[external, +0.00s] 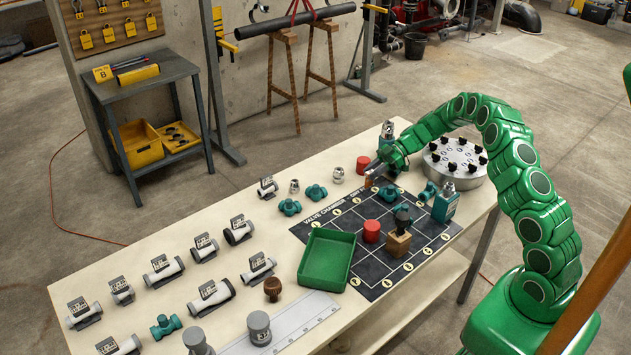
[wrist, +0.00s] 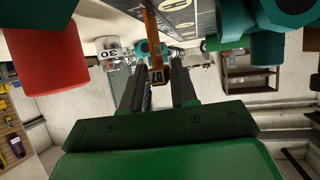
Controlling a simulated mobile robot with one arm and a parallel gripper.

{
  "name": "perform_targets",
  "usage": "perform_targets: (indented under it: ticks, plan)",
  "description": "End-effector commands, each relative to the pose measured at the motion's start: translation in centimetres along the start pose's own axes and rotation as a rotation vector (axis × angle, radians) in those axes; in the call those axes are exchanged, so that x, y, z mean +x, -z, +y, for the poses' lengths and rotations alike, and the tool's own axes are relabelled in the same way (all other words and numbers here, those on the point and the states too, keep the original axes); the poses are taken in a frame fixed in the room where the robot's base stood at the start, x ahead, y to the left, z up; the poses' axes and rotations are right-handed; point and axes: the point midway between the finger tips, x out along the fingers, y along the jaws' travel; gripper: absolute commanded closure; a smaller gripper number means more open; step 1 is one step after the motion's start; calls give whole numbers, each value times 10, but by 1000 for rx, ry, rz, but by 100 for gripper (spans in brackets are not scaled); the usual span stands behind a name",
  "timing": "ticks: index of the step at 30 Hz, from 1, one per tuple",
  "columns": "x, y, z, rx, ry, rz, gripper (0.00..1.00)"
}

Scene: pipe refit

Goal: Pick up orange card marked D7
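The orange card marked D7 (wrist: 157,74) shows between the fingers in the wrist view, its marking upside down. A narrow orange strip runs up from it toward the dark mat. My gripper (wrist: 160,72) points at the card; its two dark fingers stand apart, one on each side, with narrow gaps visible. In the external view my gripper (external: 371,172) is low over the far edge of the dark mat (external: 347,258), next to a red cylinder (external: 362,164). The card is too small there to make out clearly.
Red and teal parts crowd both sides of the wrist view. A green tray (external: 327,258) and a round grey turntable (external: 455,166) are nearby. Several pipe pieces fill the table's left.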

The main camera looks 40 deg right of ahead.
Motion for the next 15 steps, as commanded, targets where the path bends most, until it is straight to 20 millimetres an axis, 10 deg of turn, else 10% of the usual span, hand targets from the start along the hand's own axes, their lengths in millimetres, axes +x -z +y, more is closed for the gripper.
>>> perform_targets:
  ticks: [5, 15]
  plan:
    - [0, 0, 0, 0, 0, 0, 100]
    - [-1, 1, 0, 0, 0, 0, 100]
